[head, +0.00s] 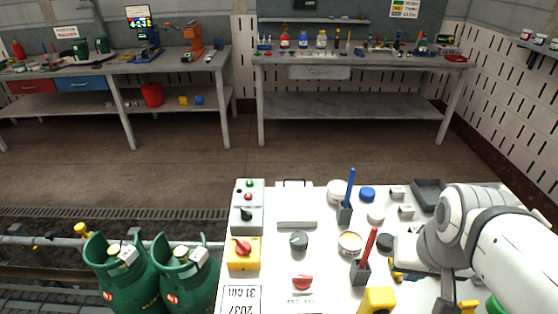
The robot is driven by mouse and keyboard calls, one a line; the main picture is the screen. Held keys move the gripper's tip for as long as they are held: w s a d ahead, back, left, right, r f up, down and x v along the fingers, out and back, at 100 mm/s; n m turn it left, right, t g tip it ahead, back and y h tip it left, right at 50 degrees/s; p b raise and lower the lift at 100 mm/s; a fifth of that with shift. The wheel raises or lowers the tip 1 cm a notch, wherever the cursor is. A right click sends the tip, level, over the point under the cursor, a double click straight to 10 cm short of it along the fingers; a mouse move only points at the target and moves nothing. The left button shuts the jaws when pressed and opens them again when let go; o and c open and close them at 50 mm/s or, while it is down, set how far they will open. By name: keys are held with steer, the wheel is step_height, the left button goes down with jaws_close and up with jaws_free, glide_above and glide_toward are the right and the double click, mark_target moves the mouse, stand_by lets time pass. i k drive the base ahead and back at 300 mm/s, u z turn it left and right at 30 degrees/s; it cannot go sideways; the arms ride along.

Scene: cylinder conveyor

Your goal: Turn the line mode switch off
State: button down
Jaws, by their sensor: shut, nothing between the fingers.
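Several switches sit on the white table, and I cannot tell by label which one is the line mode switch. A red rotary knob (302,282) lies near the front with a small unreadable label beside it. A dark rotary knob (299,240) is behind it. A yellow box with a red rotary handle (240,247) stands at the left edge. A grey control box (250,196) behind it has green and red buttons and a black selector (246,213). My white arm comes in from the right. My gripper is not visible.
Pen holders with a blue pen (350,186) and a red pen (370,242) stand upright mid-table. Round tins, small blocks and a dark tray (428,193) crowd the right. Green gas cylinders (188,276) stand left of the table. Workbenches line the back wall.

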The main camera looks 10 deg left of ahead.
mark_target(246, 215)
steer(key=u, duration=0.75)
steer(key=k, duration=0.9)
steer(key=u, duration=0.25)
steer(key=i, duration=1)
steer(key=u, duration=0.05)
